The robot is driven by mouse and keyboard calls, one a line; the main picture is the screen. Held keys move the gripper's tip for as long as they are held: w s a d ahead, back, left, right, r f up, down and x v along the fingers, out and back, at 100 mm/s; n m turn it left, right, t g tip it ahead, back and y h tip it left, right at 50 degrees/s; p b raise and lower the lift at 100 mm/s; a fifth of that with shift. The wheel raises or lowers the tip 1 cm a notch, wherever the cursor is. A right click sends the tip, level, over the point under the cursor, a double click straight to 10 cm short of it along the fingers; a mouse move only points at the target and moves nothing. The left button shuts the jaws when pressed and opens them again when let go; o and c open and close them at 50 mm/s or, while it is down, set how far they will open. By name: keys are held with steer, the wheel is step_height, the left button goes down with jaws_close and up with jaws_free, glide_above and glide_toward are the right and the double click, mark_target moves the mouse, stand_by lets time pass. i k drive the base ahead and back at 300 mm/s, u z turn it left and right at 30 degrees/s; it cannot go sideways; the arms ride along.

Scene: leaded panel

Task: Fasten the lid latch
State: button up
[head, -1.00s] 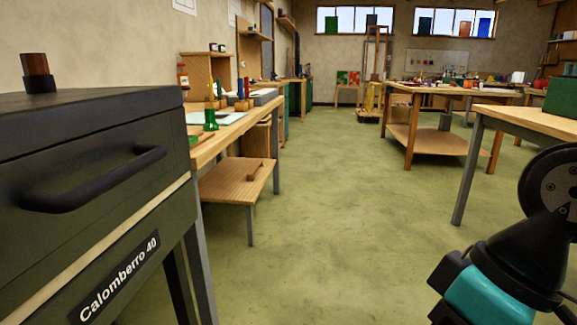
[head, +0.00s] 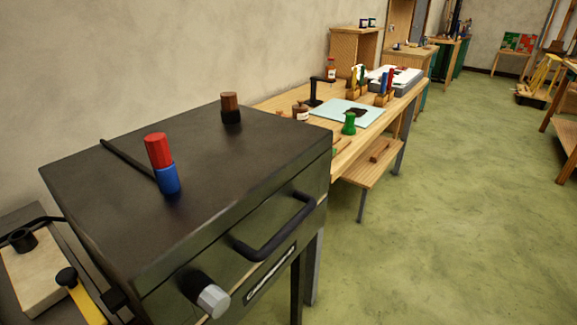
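The dark box with a lid (head: 120,215) fills the left and middle of the head view. Its lid appears shut. A black bar handle (head: 275,228) is on the front face, above a partly readable label (head: 270,272). A dark stub with a grey faceted end (head: 208,297) sticks out of the front, left of the handle. I cannot tell whether this stub is the latch, and no other part is clearly a latch. My gripper is not in view.
A red-and-blue cylinder (head: 162,164) and a brown-and-black one (head: 230,107) stand on the lid. A yellow bar with a black knob (head: 84,303) is at lower left beside a pale block (head: 35,275). A workbench (head: 345,155) stands behind. The green floor (head: 440,240) at right is clear.

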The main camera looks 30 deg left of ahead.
mark_target(67, 276)
steer(key=u, duration=2.25)
